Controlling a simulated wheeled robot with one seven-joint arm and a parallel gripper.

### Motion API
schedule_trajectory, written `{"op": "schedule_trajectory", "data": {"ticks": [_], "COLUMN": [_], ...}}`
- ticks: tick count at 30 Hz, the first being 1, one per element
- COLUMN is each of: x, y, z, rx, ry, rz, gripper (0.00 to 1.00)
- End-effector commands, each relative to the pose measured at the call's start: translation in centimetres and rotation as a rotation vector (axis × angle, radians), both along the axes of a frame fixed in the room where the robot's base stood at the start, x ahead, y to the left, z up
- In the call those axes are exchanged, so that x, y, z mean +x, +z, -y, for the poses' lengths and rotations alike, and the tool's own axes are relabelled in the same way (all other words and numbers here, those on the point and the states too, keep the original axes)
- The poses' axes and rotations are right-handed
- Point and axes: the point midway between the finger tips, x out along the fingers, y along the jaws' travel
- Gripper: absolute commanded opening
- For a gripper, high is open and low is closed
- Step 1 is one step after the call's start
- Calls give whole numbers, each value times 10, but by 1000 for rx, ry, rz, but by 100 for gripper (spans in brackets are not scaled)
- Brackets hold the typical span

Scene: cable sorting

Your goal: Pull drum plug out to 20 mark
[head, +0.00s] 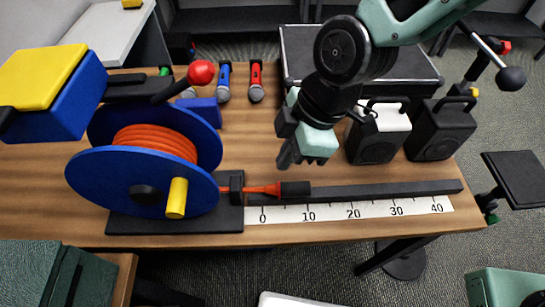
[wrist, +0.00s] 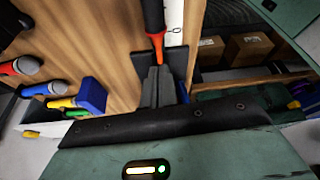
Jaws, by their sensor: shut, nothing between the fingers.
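The blue cable drum (head: 145,160) with wound orange cable (head: 155,143) stands on the left of the table. Its cable runs out through a black guide block (head: 236,187) to a black plug (head: 295,189), which lies along the dark rail with its far end near the 10 mark. The scale strip (head: 350,209) reads 0 to 40. My gripper (head: 287,162) is shut and empty, fingers pointing down, above and behind the plug. In the wrist view my gripper's fingers (wrist: 158,75) appear close to the plug's orange end (wrist: 157,45); contact is unclear. The plug (wrist: 153,15) shows at the top.
The dark rail (head: 390,192) beyond the plug is clear. Microphones (head: 223,85) lie behind the drum. A red-knobbed lever (head: 200,73) rises above the drum.

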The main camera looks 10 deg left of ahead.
Motion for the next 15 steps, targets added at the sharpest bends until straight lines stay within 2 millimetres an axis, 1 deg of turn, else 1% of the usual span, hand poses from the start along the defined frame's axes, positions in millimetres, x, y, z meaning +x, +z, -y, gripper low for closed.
{"op": "schedule_trajectory", "data": {"ticks": [5, 9, 15], "x": [-4, -7, -11], "y": [-19, -43, -73], "z": [-7, -14, -25], "rx": [-2, -4, -3], "ry": [5, 4, 3], "rz": [-3, -4, -2], "gripper": [0, 0, 0]}}
